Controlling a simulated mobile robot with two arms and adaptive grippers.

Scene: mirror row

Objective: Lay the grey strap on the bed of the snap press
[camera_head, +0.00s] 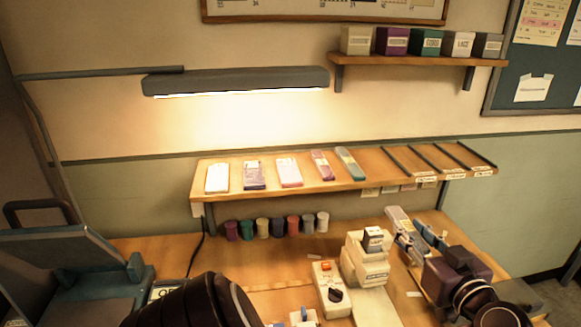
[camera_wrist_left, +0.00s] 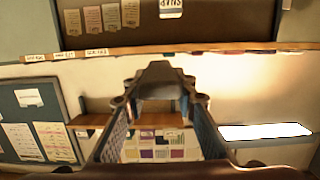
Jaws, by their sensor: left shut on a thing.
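My left gripper (camera_head: 414,243) is right of the white snap press (camera_head: 366,262). It is shut on a pale grey strip, which I take to be the grey strap (camera_head: 398,220). The strip points up and away from the dark fingers, with a purple patch on it. In the left wrist view my left gripper (camera_wrist_left: 160,82) shows dark fingers, and I cannot make out the strap there. The press has a label on its top, and its pale base runs toward me. The strap is apart from the press. My right gripper is not in view.
A shelf (camera_head: 365,180) behind the bench holds several packets at left and empty divided slots at right. Several coloured pots (camera_head: 262,228) stand below it. A white device (camera_head: 331,290) with a dark knob is left of the press. A teal hinged machine (camera_head: 70,265) stands far left.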

